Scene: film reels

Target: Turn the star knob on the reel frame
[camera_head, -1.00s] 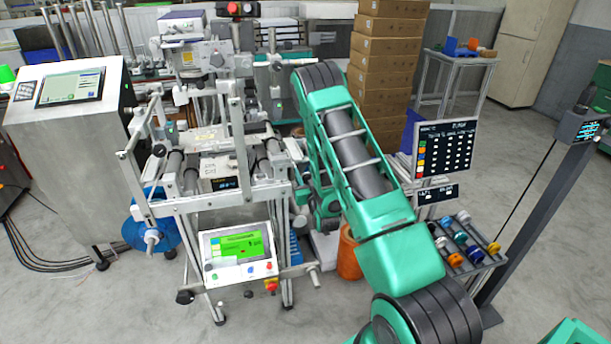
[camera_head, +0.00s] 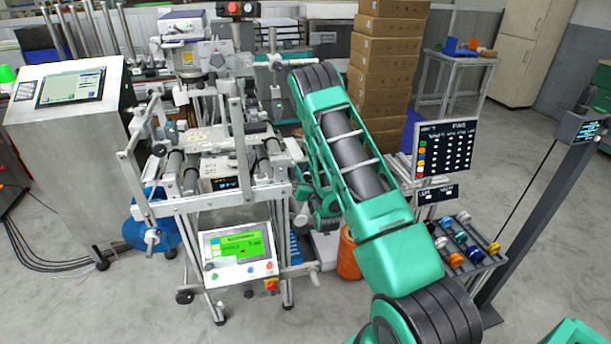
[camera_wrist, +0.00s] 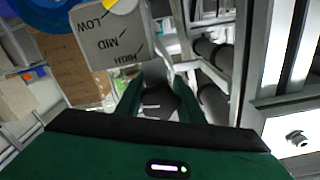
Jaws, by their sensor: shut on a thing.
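In the wrist view my gripper (camera_wrist: 158,82) has its two green fingers closed around a dark knob (camera_wrist: 156,101), the star knob. The fingers and palm hide much of it, so its points are hard to make out. A grey scale plate (camera_wrist: 103,58) marked LOW, MID and HIGH is just beyond the fingers, with a yellow part (camera_wrist: 121,5) at its top edge near LOW. In the head view the reel frame (camera_head: 238,150) stands left of my green arm. My arm hides the gripper and knob there.
A control panel with a green screen (camera_head: 240,244) hangs low on the frame. A steel console (camera_head: 75,150) stands left. Stacked cartons (camera_head: 385,50) are behind my arm.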

